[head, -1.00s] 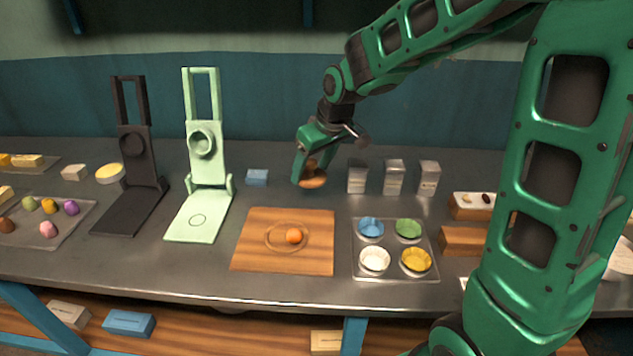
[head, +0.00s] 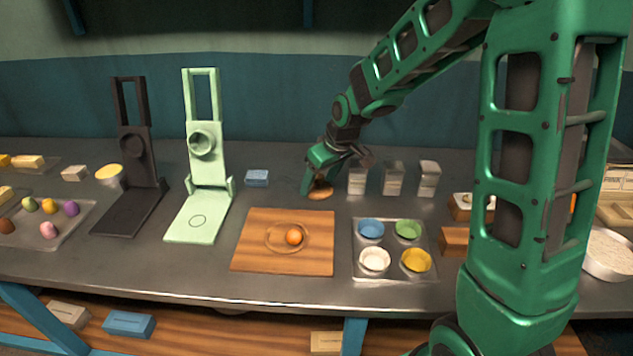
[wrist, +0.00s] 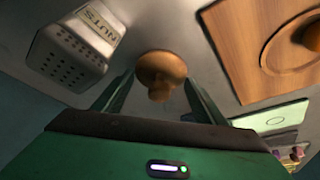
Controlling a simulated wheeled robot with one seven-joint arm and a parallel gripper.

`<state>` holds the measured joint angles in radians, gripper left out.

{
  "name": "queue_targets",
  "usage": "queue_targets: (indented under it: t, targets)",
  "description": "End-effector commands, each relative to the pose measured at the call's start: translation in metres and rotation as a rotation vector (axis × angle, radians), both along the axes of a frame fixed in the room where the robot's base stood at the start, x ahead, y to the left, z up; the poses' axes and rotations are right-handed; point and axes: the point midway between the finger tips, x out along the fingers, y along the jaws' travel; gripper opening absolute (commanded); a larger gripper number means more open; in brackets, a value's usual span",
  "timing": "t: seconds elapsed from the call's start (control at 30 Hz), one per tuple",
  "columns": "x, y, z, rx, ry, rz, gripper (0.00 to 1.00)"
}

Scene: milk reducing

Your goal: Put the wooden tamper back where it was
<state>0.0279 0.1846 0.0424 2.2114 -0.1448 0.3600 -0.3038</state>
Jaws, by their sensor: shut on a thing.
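The wooden tamper (head: 321,193) is at the back of the counter, left of the grey labelled shakers. It also shows in the wrist view (wrist: 161,68), between the two fingers, with its round knob toward my gripper. My gripper (head: 314,183) points down and is shut on the tamper. The tamper is low over the counter or on it; I cannot tell if its base touches. The fingers partly hide it in the head view.
Several grey shakers (head: 393,178) stand close on the right, one labelled "NUTS" in the wrist view (wrist: 75,45). A wooden board (head: 255,255) with an orange ball lies in front. A blue block (head: 257,177) and a green press (head: 207,160) stand left. A tray of bowls (head: 393,246) lies front right.

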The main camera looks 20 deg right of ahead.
Motion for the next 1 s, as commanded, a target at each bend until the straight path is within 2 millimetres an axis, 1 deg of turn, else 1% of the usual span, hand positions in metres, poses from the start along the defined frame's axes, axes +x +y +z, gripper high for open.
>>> queue_targets:
  t: [0.03,0.07,0.37,0.47,0.57,0.67,0.8,1.0]
  targets:
    - [0.000,0.000,-0.001,0.000,0.001,0.000,0.67]
    - [0.000,0.000,-0.001,0.000,0.001,0.000,0.73]
    - [0.000,0.000,0.000,0.000,0.000,0.000,0.73]
    - [-0.001,-0.001,0.005,0.000,-0.002,0.000,0.73]
    - [-0.005,-0.002,0.015,0.000,-0.003,0.000,0.73]
    - [-0.011,-0.005,0.031,0.000,-0.004,-0.001,0.73]
    - [-0.021,-0.009,0.058,-0.001,-0.006,-0.001,0.73]
    - [-0.034,-0.014,0.090,0.000,-0.003,0.000,0.73]
